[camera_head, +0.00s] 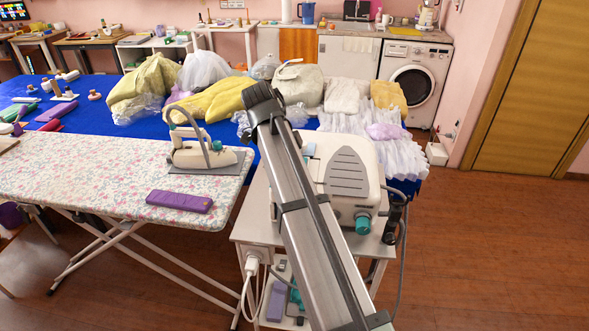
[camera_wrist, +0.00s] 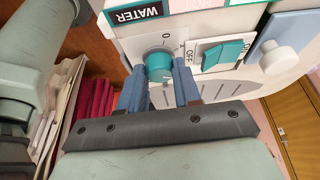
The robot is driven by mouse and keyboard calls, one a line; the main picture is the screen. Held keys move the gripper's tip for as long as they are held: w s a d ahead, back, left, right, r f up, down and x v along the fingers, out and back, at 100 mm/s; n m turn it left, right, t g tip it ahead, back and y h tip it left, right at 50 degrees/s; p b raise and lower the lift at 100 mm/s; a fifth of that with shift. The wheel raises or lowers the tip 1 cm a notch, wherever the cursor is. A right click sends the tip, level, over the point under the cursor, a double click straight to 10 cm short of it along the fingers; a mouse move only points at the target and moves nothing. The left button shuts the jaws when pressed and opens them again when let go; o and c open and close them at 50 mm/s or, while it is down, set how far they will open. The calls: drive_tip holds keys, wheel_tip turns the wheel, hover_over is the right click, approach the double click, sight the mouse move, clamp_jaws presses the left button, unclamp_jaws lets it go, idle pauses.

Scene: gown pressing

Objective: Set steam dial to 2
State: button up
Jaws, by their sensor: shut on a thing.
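The steam dial is a teal knob (camera_wrist: 159,67) on the white front panel of the steam station, with a "0" mark above it in the wrist view. My gripper (camera_wrist: 160,88) is at the panel, with its two blue-grey fingers on either side of the knob, shut on it. The numbers around the lower part of the dial are hidden or too small to read, so its setting cannot be told. In the head view the white steam station (camera_head: 345,170) stands on a small cart, and my arm covers the dial and gripper.
Right of the dial is a teal on/off switch (camera_wrist: 222,54), then a white knob (camera_wrist: 279,58). A "WATER" label (camera_wrist: 137,14) sits above. An iron (camera_head: 205,152) and a purple pad (camera_head: 179,201) rest on the floral ironing board (camera_head: 80,180). Garments lie on the blue table.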

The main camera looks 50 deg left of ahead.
idle(0.5)
drive_tip(key=o, duration=1)
drive_tip(key=shift+o, duration=0.2)
